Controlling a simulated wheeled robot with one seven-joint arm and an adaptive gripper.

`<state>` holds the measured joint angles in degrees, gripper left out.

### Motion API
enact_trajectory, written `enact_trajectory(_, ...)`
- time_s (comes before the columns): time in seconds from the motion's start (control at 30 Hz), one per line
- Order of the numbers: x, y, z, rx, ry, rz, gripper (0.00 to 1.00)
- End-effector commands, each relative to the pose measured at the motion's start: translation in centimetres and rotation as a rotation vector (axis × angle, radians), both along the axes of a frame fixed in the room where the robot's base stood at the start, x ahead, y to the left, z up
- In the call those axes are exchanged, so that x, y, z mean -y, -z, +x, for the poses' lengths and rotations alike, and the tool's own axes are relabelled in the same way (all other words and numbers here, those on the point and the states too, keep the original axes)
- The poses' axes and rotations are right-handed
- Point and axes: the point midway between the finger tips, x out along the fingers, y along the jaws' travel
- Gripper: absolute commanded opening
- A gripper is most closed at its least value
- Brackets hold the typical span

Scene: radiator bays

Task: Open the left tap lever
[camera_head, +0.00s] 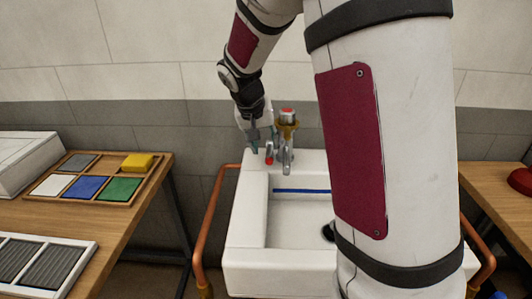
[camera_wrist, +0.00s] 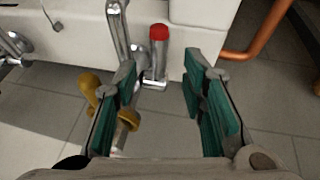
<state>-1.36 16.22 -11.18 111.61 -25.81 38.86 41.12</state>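In the wrist view a chrome lever with a red tip (camera_wrist: 158,58) stands between and beyond the fingertips of my gripper (camera_wrist: 160,72). My fingers, with teal pads, are wide apart and empty. A chrome spout (camera_wrist: 118,32) and a brass-coloured part (camera_wrist: 98,92) lie beside the left finger. In the head view my gripper (camera_head: 254,138) hangs at the left of the tap, close to a small red-tipped lever (camera_head: 269,152). The tap's chrome spout (camera_head: 287,158) and brass part (camera_head: 288,131) are just right of it. Contact with the lever cannot be told.
The white basin (camera_head: 258,210) stands below the tap, with copper pipes (camera_head: 209,225) around it. A left table (camera_head: 130,215) holds a tray of coloured tiles (camera_head: 70,190). A right table (camera_head: 485,190) holds a red object (camera_head: 520,180). My arm covers the basin's right part.

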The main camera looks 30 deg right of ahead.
Motion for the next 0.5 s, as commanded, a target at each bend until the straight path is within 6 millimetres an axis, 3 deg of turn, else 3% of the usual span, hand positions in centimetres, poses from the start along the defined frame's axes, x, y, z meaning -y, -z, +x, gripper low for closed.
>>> enact_trajectory(0.2,1.3,3.3,0.7,-0.002,0.002,0.000,0.38)
enact_trajectory(0.5,1.9,4.8,1.1,-0.001,-0.001,-0.001,0.38)
